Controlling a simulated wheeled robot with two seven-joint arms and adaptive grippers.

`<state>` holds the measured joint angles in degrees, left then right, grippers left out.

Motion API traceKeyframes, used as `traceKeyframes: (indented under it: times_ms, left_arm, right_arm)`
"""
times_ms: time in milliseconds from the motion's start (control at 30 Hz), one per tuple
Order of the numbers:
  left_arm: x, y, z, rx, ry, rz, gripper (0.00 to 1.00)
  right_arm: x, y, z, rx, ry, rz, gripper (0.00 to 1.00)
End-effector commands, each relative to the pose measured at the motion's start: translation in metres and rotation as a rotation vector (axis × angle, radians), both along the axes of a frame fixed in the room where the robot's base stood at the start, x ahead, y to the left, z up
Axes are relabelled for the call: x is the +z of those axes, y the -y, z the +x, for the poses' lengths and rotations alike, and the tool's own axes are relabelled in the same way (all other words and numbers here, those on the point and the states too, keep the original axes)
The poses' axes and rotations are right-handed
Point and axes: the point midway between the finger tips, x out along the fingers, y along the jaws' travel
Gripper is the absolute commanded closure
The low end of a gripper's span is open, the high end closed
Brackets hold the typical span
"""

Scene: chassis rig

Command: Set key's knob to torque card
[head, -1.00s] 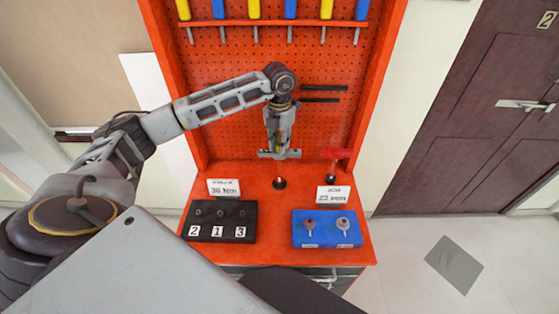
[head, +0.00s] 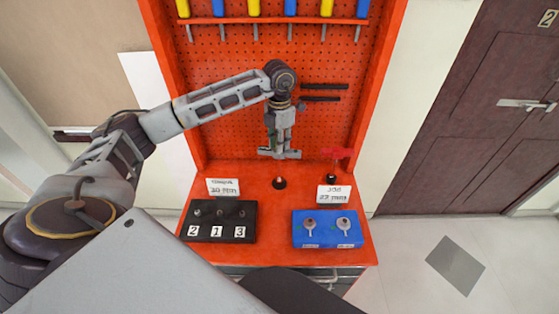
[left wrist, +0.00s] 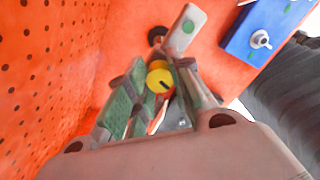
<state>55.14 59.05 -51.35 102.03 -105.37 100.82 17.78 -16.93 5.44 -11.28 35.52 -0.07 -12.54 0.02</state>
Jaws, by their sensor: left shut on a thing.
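My left gripper (head: 280,142) points down over the orange bench, and its fingers are shut on the key. The key's grey crossbar (head: 279,153) shows below the fingers, above the bench and apart from it. In the left wrist view the key's pale bar with a green dot (left wrist: 181,33) sticks out beyond the fingers. The key's yellow knob (left wrist: 160,80), with a black mark, sits between the green-padded fingers (left wrist: 152,105). The knob's scale cannot be read. The torque card (head: 223,187) stands at the bench's left and seems to read 30 Nm. My right gripper is out of view.
A second card (head: 333,194), seemingly for the jaw, stands at the right. A black block (head: 221,232) numbered 2, 1, 3 and a blue block (head: 328,240) sit in front. A dark round fitting (head: 279,183) and a red-topped piece (head: 337,154) stand behind.

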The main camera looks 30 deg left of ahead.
Motion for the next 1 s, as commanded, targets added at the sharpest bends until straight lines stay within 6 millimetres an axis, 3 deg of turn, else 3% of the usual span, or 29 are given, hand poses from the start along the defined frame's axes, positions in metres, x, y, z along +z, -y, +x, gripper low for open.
traceKeyframes:
  times_ms: [1000]
  left_arm:
    - [0.000,0.000,0.000,-0.403,0.001,0.002,0.92]
  right_arm:
    - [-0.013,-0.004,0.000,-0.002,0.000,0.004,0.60]
